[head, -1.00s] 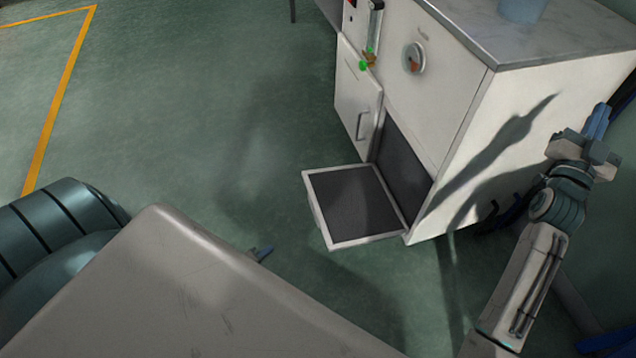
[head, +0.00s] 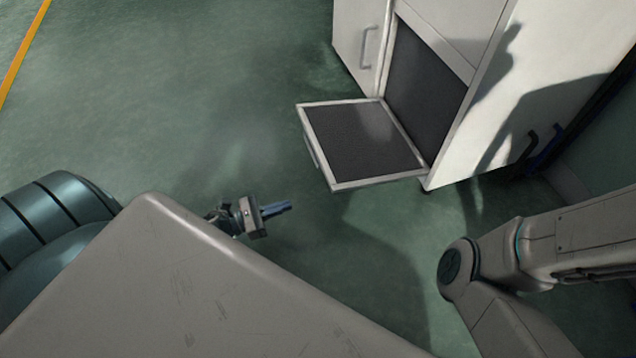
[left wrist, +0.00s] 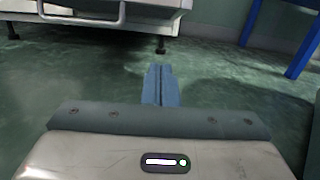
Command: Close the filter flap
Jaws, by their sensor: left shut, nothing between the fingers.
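The filter flap (head: 365,145) is a white-framed panel with a dark mesh. It hangs open, folded down and out from the lower front of the white cabinet (head: 545,85). The dark opening (head: 425,85) behind it is uncovered. My left gripper (head: 277,209) is shut and empty, low over the floor, left of and nearer than the flap, apart from it. In the left wrist view, its closed blue fingers (left wrist: 160,86) point toward a white edge with a handle (left wrist: 85,14) at the top. My right gripper is out of the head view; only its arm shows at right.
A cabinet door with a handle (head: 366,48) is left of the opening. Blue legs (left wrist: 302,50) stand at right in the left wrist view. Green floor (head: 180,110) is clear left of the flap. A yellow line (head: 24,50) marks the floor.

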